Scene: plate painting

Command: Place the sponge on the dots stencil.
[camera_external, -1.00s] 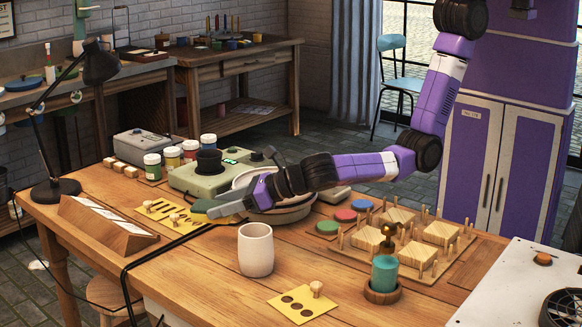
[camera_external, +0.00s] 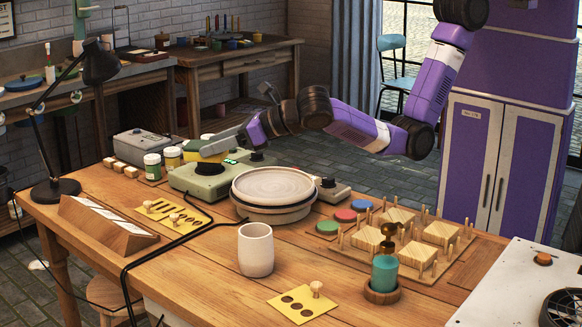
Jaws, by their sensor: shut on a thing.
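The sponge (camera_external: 192,155), yellow with a green face, is held up in the air above the left part of the workbench. My gripper (camera_external: 208,151) is shut on it and partly covers it. The dots stencil (camera_external: 322,306) is a yellow card with several round dark holes, lying flat near the bench's front edge. A small wooden knob (camera_external: 316,288) stands on its back edge. My gripper is far behind and to the left of this stencil, and higher than it.
A white cup (camera_external: 256,250) stands between the stencil and the round turntable (camera_external: 274,185). Another yellow stencil (camera_external: 150,226) with long slots lies left. A black cable (camera_external: 180,241) crosses the bench. Jars (camera_external: 152,168) stand at the back.

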